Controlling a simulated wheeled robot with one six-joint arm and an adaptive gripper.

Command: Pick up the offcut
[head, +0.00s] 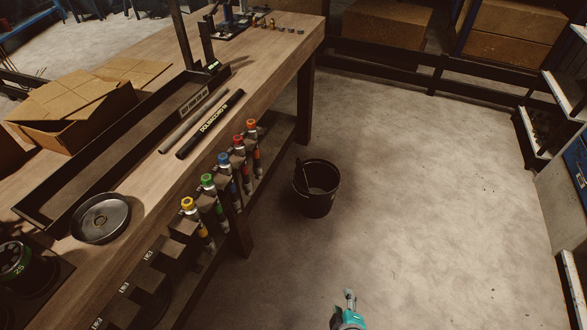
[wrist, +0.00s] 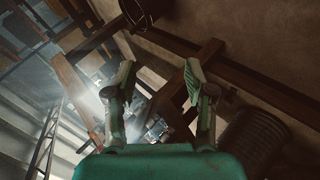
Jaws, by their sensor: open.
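A short black hose length (head: 210,124) with pale lettering lies on the wooden bench, beside the long tray. A thinner greyish strip (head: 184,129) lies parallel to it on its left. I cannot tell for sure which piece is the offcut. My gripper (head: 348,298) is low in the head view, over the floor, well to the right of the bench and apart from both pieces. In the wrist view my gripper (wrist: 160,72) has its two fingers spread, with nothing held between them. No piece can be made out clearly in the wrist view.
The bench (head: 268,75) carries a dark tray (head: 95,165), an open cardboard box (head: 75,110) and a round metal dish (head: 101,219). Several colour-capped fittings line its front edge. A black bucket (head: 316,190) stands on the floor. The floor (head: 430,190) to the right is clear.

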